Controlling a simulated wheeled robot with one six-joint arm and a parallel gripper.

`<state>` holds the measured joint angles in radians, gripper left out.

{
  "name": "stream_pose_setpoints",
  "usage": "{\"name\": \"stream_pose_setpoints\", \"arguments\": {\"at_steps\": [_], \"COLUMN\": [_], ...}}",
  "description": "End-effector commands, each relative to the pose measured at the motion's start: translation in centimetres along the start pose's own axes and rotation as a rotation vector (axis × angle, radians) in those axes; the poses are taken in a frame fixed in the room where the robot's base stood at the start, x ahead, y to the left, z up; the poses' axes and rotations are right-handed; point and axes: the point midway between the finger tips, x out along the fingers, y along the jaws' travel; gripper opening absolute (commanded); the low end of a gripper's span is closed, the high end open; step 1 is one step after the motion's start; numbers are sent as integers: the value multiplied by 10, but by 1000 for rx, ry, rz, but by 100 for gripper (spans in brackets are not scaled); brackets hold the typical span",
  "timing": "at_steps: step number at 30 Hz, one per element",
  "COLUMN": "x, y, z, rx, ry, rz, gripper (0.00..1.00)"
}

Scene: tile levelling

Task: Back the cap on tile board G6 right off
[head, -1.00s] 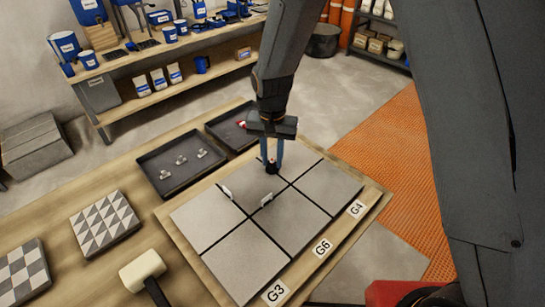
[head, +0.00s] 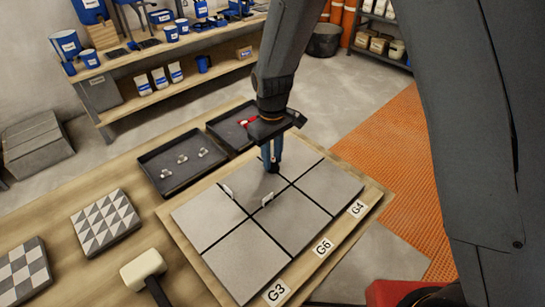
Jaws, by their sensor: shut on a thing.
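The tile board (head: 372,203) lies on the bench with grey tiles in a grid, dark joints between them, and the labels G3 (head: 276,293), G6 (head: 323,248) and G4 (head: 357,209) along its near right edge. My gripper (head: 273,170) points down over the far part of the board, at a joint. It is shut on a small dark cap, mostly hidden by the fingers; I cannot tell whether the cap is still on its stem.
A dark tray (head: 182,185) with several small pale clips and another tray (head: 218,129) with a red item (head: 247,122) lie behind the board. A mallet (head: 143,268) and patterned tile samples (head: 106,221) lie at left.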

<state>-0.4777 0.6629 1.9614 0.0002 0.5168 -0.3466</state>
Motion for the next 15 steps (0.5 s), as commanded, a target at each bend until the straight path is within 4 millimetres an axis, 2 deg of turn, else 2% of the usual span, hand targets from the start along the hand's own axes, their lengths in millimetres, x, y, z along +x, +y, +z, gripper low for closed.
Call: {"name": "stream_pose_setpoints", "arguments": {"at_steps": [15], "x": [0], "y": [-1], "z": [2], "rx": [-490], "ry": [-4], "rz": [-2], "gripper": [2]}}
